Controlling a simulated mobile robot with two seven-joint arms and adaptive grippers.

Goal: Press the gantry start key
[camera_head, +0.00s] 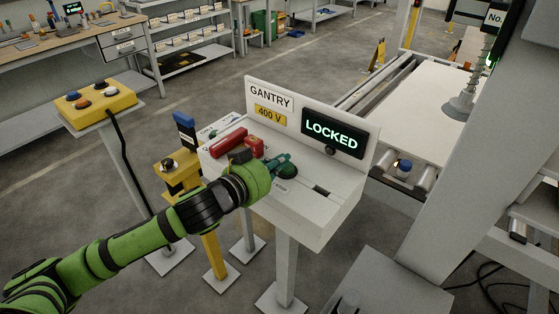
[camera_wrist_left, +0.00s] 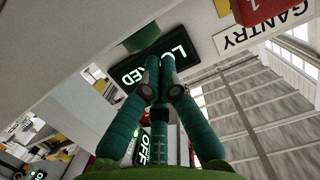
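The white gantry console (camera_head: 318,228) stands mid-view with a sign reading GANTRY, 400 V, and a display (camera_head: 333,134) lit LOCKED. A dark green round key (camera_head: 289,171) sits on its top; its label is too small to read. The green key also shows in the wrist view (camera_wrist_left: 142,40), just beyond my fingertips. My left gripper (camera_head: 284,160) is above the console top, close to the green key. My right gripper is out of view.
Red parts (camera_head: 228,141) lie on the console left of my gripper. A yellow post (camera_head: 209,250) with a black knob stands left of it. A yellow button box (camera_head: 95,101) stands further left. The conveyor (camera_head: 425,105) and a suction cup (camera_head: 459,107) are at right.

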